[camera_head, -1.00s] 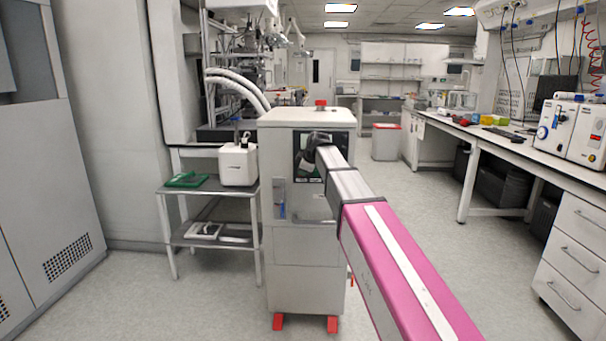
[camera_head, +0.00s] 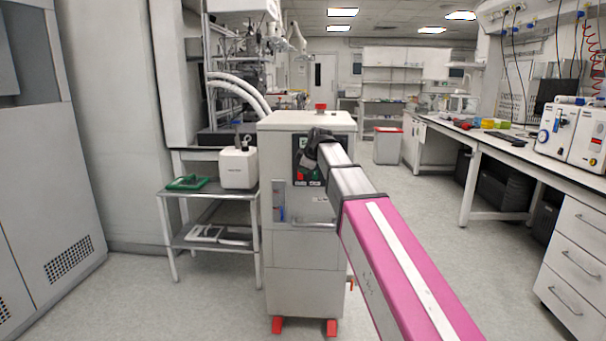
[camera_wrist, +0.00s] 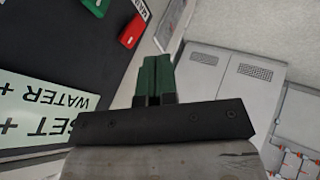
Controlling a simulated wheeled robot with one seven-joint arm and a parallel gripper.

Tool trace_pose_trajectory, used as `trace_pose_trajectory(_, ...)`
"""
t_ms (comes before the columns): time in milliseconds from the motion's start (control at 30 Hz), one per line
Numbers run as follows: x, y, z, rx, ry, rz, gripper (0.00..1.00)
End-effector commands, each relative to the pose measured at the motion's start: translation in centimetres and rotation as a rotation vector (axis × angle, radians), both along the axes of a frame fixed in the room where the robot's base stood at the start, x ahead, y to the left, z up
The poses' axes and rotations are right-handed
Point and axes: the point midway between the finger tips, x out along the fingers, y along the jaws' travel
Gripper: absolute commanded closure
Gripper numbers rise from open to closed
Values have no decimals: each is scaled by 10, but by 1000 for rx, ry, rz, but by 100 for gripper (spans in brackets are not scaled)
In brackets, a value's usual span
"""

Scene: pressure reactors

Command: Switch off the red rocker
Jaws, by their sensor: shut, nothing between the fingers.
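A red rocker (camera_wrist: 133,31) sits on the dark panel (camera_wrist: 60,50) at the top of the wrist view, with another small red part just beyond it. A green part (camera_wrist: 97,5) is beside it at the top edge. My gripper (camera_wrist: 153,62) has its green fingers shut together with nothing between them. The fingertips appear just below and right of the red rocker; I cannot tell whether they touch it. In the head view the panel (camera_head: 301,158) is on the upper front of the grey cabinet, and my wrist hides part of it. Small red and green parts show low on the panel.
The grey cabinet (camera_head: 290,220) stands on red feet, with a red knob (camera_head: 321,107) on top and a handle in front. A small side table (camera_head: 210,240) with a white device (camera_head: 238,168) stands to its left. Floor is open to the right, before the bench (camera_head: 510,150).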

Motion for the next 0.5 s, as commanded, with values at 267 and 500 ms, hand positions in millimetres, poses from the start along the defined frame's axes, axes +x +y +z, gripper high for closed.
trace_pose_trajectory(267,-23,-17,41,0,0,0,100)
trace_pose_trajectory(500,-31,-23,57,0,2,1,100)
